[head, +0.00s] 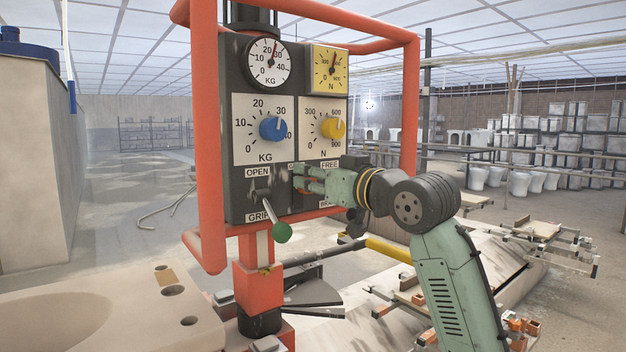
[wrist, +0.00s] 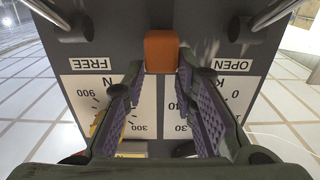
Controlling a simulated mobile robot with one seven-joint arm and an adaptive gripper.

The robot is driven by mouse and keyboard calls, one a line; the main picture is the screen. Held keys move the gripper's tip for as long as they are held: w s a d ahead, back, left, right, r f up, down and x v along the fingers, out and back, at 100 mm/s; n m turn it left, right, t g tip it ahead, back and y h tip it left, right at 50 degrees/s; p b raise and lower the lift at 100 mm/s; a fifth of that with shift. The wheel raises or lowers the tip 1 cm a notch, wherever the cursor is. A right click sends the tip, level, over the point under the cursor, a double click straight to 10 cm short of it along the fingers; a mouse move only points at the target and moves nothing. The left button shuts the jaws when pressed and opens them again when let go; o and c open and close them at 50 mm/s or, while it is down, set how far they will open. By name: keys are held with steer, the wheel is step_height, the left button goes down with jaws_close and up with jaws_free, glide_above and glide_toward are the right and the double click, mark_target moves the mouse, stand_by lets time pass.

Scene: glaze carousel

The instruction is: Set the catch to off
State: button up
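The catch appears to be the orange block (wrist: 162,50) on the dark control panel (head: 240,185), between the upside-down FREE and OPEN labels in the wrist view. No on or off marking for it is readable. My gripper (head: 298,178) is at the panel's lower middle in the head view and hides the block there. In the wrist view my gripper (wrist: 160,68) is open, its purple-padded fingers on either side of the block's near end. A narrow gap shows on the left; contact on the right I cannot tell.
A lever with a green knob (head: 281,232) hangs down at GRIP, left of my gripper. The FREE-side lever (wrist: 72,26) stands on the other side. A blue knob (head: 272,128) and a yellow knob (head: 334,128) sit above. An orange tube frame (head: 207,130) surrounds the panel.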

steer(key=o, duration=0.4)
steer(key=shift+f, duration=0.15)
steer(key=shift+c, duration=0.2)
steer(key=v, duration=1.2)
